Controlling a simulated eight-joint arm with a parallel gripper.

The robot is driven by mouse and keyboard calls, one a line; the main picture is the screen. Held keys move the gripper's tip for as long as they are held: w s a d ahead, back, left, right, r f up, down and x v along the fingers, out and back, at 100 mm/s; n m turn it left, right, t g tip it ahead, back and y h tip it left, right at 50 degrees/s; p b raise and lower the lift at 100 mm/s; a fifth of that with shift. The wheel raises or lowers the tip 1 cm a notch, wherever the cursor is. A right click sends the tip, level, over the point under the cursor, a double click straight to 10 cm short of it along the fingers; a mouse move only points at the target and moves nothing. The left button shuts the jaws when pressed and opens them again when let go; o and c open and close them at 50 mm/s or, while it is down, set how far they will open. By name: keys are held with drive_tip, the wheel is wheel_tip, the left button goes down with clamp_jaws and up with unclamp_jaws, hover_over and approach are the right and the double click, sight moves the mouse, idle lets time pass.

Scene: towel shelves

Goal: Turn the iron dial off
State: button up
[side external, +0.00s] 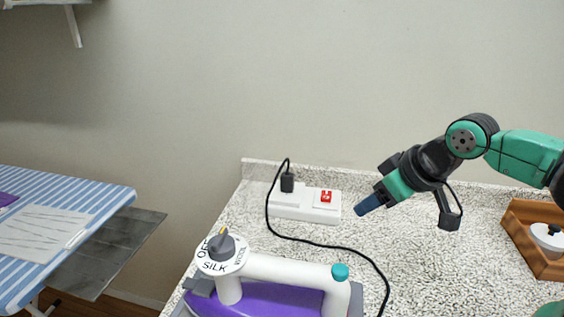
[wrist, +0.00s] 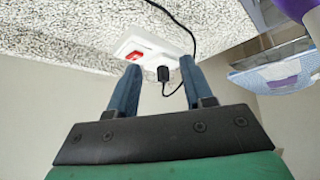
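The iron (side external: 285,296) has a purple body and a white handle, and rests on the speckled counter at the lower middle of the side view. Its dial (side external: 221,247) is a dark knob on a white disc marked OFF, SILK and WOOL, with a small yellow mark; I cannot tell its exact setting. My gripper (side external: 364,207) hangs above the counter, to the right of the dial and well apart from it. In the wrist view my gripper (wrist: 159,72) has two blue fingers apart with nothing held. Part of the purple iron (wrist: 296,8) shows at the upper right there.
A white power strip (side external: 290,208) with a red switch (side external: 326,197) and black plug (side external: 287,183) lies at the back. A black cord (side external: 330,245) crosses the counter. A wooden box (side external: 520,235) stands right, a striped ironing board (side external: 100,197) left.

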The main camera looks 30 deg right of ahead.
drive_tip(key=o, duration=0.3)
drive_tip(key=w+a+r+n+g, duration=0.1)
drive_tip(key=w+a+r+n, duration=0.1)
drive_tip(key=a+r+n, duration=0.1)
drive_tip(key=a+n, duration=0.1)
drive_tip(key=n, duration=0.1)
drive_tip(key=shift+w+a+r+n+g+y, duration=0.2)
drive_tip(key=shift+w+r+n+g+y, duration=0.1)
drive_tip(key=shift+n+y, duration=0.1)
wheel_tip(320, 180, up, 4)
drive_tip(key=n+g+h, duration=0.1)
drive_tip(key=n+g, duration=0.4)
drive_tip(key=n, duration=1.5)
hover_over(220, 236)
drive_tip(key=shift+d+r, duration=0.1)
drive_tip(key=shift+r, duration=0.05)
drive_tip(key=shift+f, duration=2.85)
clamp_jaws()
